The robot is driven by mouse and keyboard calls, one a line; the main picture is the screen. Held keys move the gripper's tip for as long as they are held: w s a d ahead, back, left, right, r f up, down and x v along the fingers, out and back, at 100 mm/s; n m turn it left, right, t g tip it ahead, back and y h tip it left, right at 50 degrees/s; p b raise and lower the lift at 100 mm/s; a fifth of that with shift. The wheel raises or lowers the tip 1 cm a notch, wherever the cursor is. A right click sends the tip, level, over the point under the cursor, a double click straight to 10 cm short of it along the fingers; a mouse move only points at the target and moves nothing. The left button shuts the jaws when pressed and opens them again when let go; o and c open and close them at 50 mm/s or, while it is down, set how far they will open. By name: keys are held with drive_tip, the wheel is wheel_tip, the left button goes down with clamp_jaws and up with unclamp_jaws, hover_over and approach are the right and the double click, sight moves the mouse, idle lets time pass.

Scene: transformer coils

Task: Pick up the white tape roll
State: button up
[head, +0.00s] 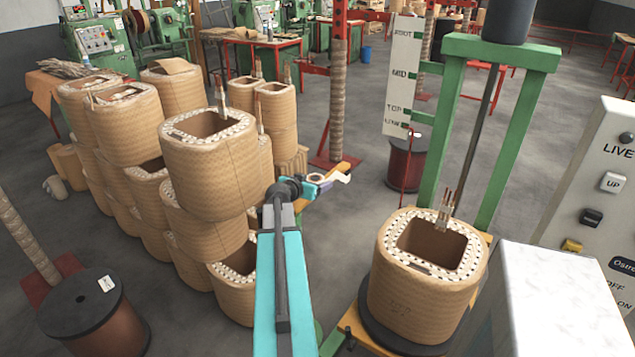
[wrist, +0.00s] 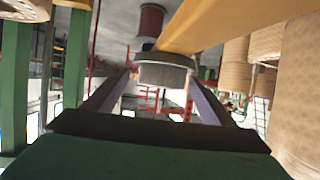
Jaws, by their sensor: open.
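My gripper (head: 326,181) is in the middle of the head view, at the end of my turquoise arm, beside the stacked coils. Its jaws are open. A small pale ring-like shape, which looks like the white tape roll (head: 342,178), shows at the fingertips. In the wrist view a short, greyish-white round roll (wrist: 165,73) sits between and just ahead of the two finger ends, close to the end of a yellow beam. I cannot tell whether the fingers touch it. The roll's far side is hidden.
The yellow beam (head: 347,166) runs just behind my gripper. Stacked tan coils (head: 215,180) stand close on the left. One coil (head: 420,290) stands on a dark round base at the right, by a green frame (head: 517,130). Grey floor (head: 365,215) lies open between them.

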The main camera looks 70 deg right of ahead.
drive_tip(key=c, duration=1.2)
drive_tip(key=shift+c, duration=0.2)
drive_tip(key=shift+r, duration=0.15)
